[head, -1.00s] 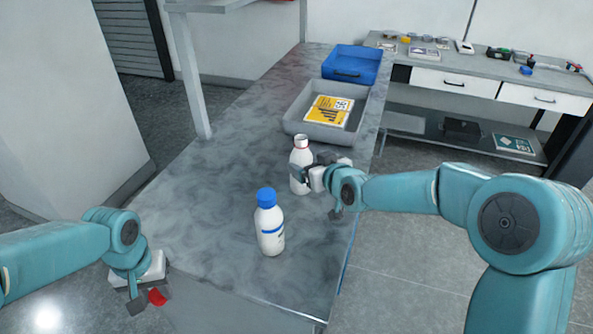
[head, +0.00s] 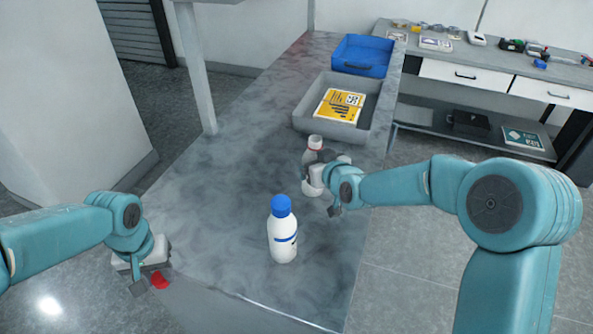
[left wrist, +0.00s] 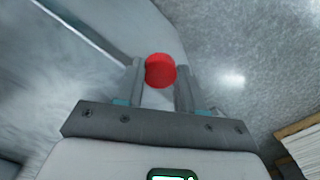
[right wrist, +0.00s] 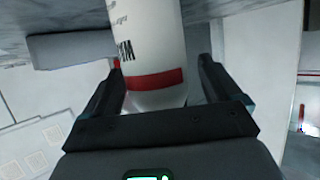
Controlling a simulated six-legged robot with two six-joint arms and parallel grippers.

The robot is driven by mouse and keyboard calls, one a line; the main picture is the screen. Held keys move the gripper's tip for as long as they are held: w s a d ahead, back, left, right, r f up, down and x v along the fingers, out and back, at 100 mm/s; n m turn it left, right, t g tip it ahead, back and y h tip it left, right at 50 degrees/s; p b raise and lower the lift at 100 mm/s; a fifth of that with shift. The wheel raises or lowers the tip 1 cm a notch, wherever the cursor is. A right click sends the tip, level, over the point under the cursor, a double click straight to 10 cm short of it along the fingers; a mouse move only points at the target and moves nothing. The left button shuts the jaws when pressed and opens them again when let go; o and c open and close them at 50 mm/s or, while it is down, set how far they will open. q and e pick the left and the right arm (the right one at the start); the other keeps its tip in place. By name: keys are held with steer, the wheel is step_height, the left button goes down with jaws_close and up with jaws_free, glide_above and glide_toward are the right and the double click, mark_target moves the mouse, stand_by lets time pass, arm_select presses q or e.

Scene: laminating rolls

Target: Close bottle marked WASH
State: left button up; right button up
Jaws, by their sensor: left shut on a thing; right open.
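A white bottle (head: 313,146) with an open top and a reddish neck stands on the grey worktop. In the right wrist view the bottle (right wrist: 150,40) shows a red band and partly hidden dark lettering that I cannot read fully. My right gripper (head: 314,176) is open, with its fingers on either side of this bottle; in the right wrist view the gripper (right wrist: 158,80) shows gaps beside it. My left gripper (head: 150,278) is shut on a red cap (head: 159,281), off the near left edge of the worktop. The cap (left wrist: 160,70) sits between the fingertips.
A white bottle with a blue cap (head: 283,235) stands nearer on the worktop (head: 215,225). Behind are a grey tray (head: 303,123) holding a yellow-labelled item (head: 339,105) and a blue tray (head: 362,52). A post (head: 194,75) rises at the left edge.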

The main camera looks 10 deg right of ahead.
arm_select(q)
steer(key=shift+d, duration=0.15)
arm_select(e)
steer(key=shift+s+d, duration=0.1)
steer(key=shift+d, duration=0.05)
steer(key=c, duration=0.3)
steer(key=shift+f, duration=0.1)
steer(key=c, duration=1)
arm_select(q)
steer(key=shift+s, duration=0.1)
arm_select(e)
steer(key=shift+c, duration=1.3)
steer(key=shift+r, duration=0.25)
